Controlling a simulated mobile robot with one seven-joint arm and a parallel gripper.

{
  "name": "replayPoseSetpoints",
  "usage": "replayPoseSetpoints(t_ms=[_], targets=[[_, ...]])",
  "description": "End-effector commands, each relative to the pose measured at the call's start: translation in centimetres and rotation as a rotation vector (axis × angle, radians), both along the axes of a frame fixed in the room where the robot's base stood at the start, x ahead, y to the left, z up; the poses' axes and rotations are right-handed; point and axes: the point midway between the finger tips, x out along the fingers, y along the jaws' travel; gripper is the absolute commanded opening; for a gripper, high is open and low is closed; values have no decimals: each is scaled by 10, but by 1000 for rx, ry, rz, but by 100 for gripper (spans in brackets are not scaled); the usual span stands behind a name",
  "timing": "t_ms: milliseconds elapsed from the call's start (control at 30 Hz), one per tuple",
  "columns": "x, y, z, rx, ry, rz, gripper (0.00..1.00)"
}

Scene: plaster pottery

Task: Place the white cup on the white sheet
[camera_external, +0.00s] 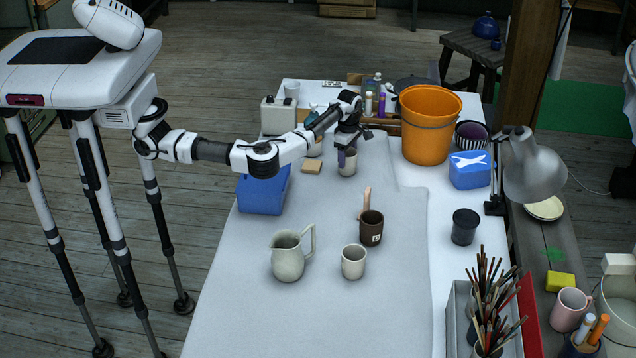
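Another white cup (292,89) stands at the table's far left corner, off the sheet. My gripper (352,138) is at the far part of the table, directly over or beside a pale grey cup (347,166) with something purple sticking up from it. The fingers are small and dark, so I cannot tell whether they are open or touch the cup or the purple thing.
A pale pitcher (287,262), a brown cup (371,229) and a blue bin (262,197) stand on or by the sheet. An orange bucket (428,130), a blue box (470,174), a black cup (464,230) and a lamp (535,170) line the right. The sheet's front is clear.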

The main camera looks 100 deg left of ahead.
Motion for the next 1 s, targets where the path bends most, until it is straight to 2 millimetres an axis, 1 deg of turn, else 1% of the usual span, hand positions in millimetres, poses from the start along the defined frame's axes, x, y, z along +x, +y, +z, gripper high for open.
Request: replayPoseSetpoints(t_ms=[33, 133, 167, 433, 533, 667, 900, 1000], targets=[[0, 0, 0, 0, 0, 1, 68], [0, 0, 0, 0, 0, 1, 81], [0, 0, 0, 0, 0, 1, 83], [0, 0, 1, 0, 0, 1, 83], [0, 0, 5, 0, -1, 1, 83], [0, 1, 25, 1, -2, 1, 83], [0, 1, 78, 1, -2, 1, 83], [0, 1, 97, 1, 0, 1, 83]])
